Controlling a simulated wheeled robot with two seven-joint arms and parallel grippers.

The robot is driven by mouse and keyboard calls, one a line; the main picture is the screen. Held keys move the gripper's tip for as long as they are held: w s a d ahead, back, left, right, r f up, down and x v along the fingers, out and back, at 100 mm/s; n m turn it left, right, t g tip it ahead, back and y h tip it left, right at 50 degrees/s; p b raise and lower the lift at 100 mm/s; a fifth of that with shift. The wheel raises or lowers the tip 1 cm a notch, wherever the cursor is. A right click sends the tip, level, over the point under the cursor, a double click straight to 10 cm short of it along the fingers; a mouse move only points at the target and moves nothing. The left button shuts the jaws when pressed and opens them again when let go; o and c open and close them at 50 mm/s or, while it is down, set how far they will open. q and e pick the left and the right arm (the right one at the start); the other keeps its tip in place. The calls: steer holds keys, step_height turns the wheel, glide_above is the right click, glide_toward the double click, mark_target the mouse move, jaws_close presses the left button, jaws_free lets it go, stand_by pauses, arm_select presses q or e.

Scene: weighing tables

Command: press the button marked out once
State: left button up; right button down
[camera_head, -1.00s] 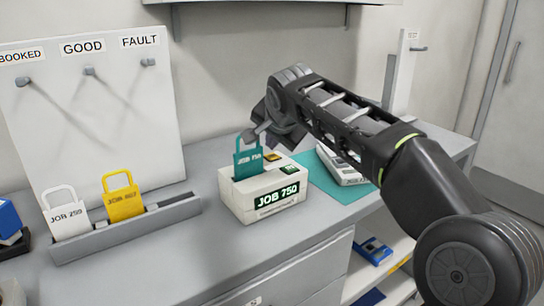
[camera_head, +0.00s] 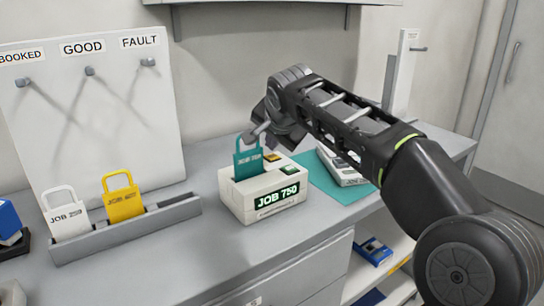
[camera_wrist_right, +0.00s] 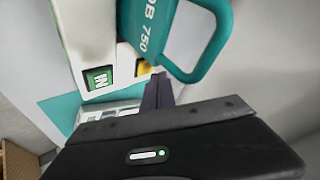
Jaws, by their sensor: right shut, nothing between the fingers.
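A pale box (camera_head: 250,205) stands on the grey counter, its display reading JOB 750. A teal tag (camera_head: 247,164) marked JOB 750 stands upright in its top slot. On top are a green button (camera_head: 290,170), marked IN in the right wrist view (camera_wrist_right: 100,78), and a yellow button (camera_head: 272,156). My right gripper (camera_head: 257,134) is shut and empty, just above and behind the box, close to the yellow button. Contact cannot be told. My left gripper is not in view.
A grey rack (camera_head: 130,230) at left holds a white tag (camera_head: 66,222) and a yellow tag (camera_head: 124,204). A hook board (camera_head: 95,120) stands behind it. A teal mat (camera_head: 325,182) with a pale device (camera_head: 342,168) lies right of the box.

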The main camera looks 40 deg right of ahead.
mark_target(273, 158)
stand_by(0.5)
steer(key=shift+f+b, duration=0.45)
steer(key=shift+f+b, duration=0.35)
steer(key=shift+f, duration=0.05)
stand_by(0.5)
steer(key=shift+r, duration=0.1)
steer(key=shift+r+p, duration=0.65)
steer(key=shift+r, duration=0.1)
steer(key=shift+r+p, duration=2.1)
steer(key=shift+r, duration=0.4)
